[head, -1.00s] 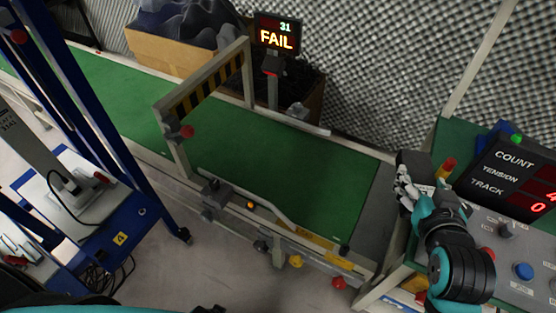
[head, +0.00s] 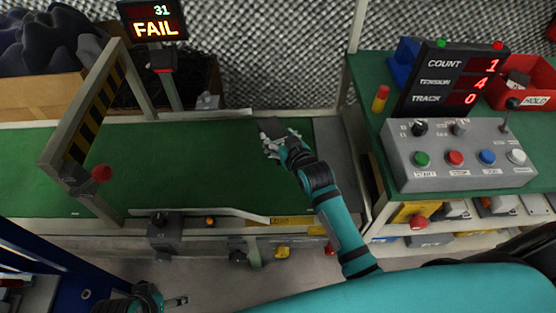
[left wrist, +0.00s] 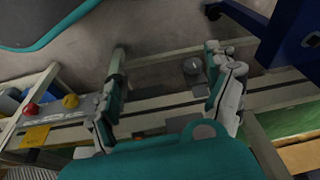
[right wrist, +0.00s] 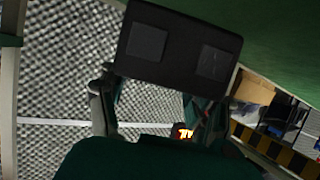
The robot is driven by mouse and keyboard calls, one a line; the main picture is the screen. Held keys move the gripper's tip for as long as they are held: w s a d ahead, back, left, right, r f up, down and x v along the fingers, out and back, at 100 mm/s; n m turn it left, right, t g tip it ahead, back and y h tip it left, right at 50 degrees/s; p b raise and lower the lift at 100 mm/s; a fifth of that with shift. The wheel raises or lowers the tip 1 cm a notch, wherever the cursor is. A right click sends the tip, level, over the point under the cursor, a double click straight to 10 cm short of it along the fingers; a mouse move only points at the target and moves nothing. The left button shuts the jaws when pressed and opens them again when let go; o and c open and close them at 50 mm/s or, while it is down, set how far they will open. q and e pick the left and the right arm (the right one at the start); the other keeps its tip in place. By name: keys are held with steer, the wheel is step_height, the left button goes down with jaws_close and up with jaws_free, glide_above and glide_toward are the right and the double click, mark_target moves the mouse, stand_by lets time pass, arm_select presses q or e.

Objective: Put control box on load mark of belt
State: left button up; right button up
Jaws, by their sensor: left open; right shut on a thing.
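My right gripper (head: 277,146) is shut on the control box (head: 271,128), a dark box, and holds it over the right end of the green belt (head: 190,160). In the right wrist view the control box (right wrist: 178,45) shows two square patches on its face; the gap between it and the belt is unclear.
A striped gate (head: 92,115) spans the belt at left. A FAIL display (head: 153,22) stands behind it. A grey button console (head: 460,155), a count display (head: 455,82) and a red bin (head: 525,85) stand on the right bench. The belt between gate and box is clear.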

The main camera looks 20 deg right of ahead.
step_height(320, 180, down, 4)
steer(key=shift+r+b, duration=0.1)
steer(key=shift+b, duration=0.45)
arm_select(q)
steer(key=shift+b+v, duration=0.7)
steer(key=shift+v, duration=0.75)
arm_select(e)
steer(key=shift+f, duration=2.05)
arm_select(q)
steer(key=shift+s+a, duration=0.1)
steer(key=shift+s, duration=0.1)
arm_select(e)
steer(key=shift+f, duration=0.2)
steer(key=o, duration=1.5)
arm_select(q)
steer(key=shift+f, duration=0.1)
